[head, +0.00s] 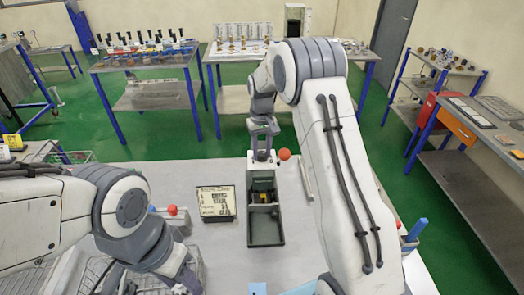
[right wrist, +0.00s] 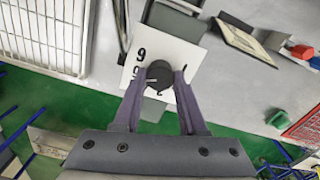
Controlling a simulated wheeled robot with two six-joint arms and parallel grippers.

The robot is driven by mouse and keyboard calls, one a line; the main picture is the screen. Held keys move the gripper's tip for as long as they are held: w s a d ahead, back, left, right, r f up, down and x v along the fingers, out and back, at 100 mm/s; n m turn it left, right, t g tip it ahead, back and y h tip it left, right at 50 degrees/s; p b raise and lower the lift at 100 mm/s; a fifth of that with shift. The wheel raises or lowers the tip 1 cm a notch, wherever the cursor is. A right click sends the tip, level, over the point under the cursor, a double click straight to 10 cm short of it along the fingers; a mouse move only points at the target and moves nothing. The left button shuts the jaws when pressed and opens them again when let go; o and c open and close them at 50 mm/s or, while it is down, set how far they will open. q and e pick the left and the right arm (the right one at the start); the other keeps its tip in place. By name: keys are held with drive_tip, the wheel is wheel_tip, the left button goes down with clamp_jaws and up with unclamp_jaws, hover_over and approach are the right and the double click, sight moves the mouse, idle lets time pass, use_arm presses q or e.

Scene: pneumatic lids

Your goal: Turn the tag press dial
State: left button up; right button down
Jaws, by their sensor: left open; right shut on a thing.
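The tag press (head: 265,225) is a long dark grey-green device on the bench in the head view, with a yellow part inside. In the right wrist view, its black round dial (right wrist: 158,72) sits on a white plate (right wrist: 180,52) with black digits, one a 9. My right gripper (right wrist: 159,82) is shut on the dial, one finger on each side. It also shows at the press's far end in the head view (head: 262,156). A red ball (head: 284,154) is beside it. My left gripper (head: 181,287) is low at the left, apart from the press, its fingertips barely visible.
A board with black print (head: 216,203) lies left of the press. A wire basket (head: 110,272) is at the lower left, with a red-topped item (head: 173,210) near it. A blue item (head: 417,229) is at the right.

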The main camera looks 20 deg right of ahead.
sight(262, 153)
drive_tip(key=shift+w+r, duration=0.1)
drive_tip(key=shift+c, duration=2.3)
unclamp_jaws()
wheel_tip(262, 153, up, 10)
drive_tip(key=b, duration=0.2)
drive_tip(key=shift+r+b, duration=0.25)
drive_tip(key=shift+b, duration=0.1)
